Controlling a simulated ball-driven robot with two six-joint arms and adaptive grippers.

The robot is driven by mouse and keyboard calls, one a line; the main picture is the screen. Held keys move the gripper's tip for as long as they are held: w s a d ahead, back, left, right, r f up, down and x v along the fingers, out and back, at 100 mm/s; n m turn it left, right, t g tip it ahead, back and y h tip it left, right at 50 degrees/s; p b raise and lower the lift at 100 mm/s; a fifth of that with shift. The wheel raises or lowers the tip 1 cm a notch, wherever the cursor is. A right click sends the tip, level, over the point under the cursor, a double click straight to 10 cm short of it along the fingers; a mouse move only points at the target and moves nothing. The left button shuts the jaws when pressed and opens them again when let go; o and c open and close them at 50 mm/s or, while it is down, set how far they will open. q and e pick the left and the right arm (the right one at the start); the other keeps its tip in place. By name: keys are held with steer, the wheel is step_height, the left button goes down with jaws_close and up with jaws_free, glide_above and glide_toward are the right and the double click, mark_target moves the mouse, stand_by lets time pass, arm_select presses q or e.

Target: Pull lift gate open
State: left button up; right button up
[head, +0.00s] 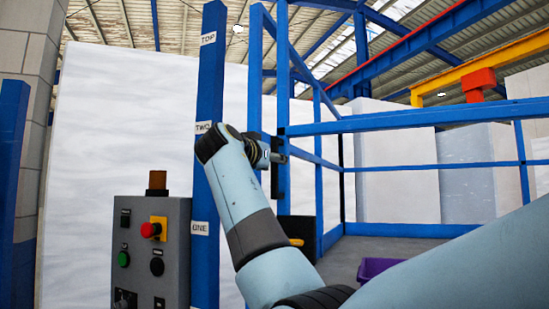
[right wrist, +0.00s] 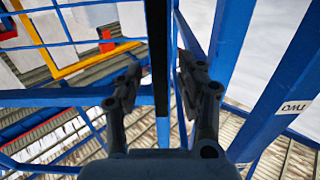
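The blue lift gate frame (head: 283,60) stands right of the labelled post in the head view. A dark upright bar, seemingly its handle, shows in the right wrist view (right wrist: 158,45). My right gripper (head: 278,157) is at the gate's near upright, partly hidden behind my own wrist. In the right wrist view its two fingers (right wrist: 158,82) are apart, one on each side of the upright bar. I cannot tell whether either finger touches it. My left gripper is not in view.
A blue post (head: 208,90) marked TOP, TWO and ONE stands just left of my wrist. A grey control box (head: 150,245) with red and green buttons is beside it. A purple bin (head: 375,267) sits on the floor beyond my arm. Blue rails (head: 430,118) run to the right.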

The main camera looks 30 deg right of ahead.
steer(key=shift+x, duration=0.75)
jaws_close()
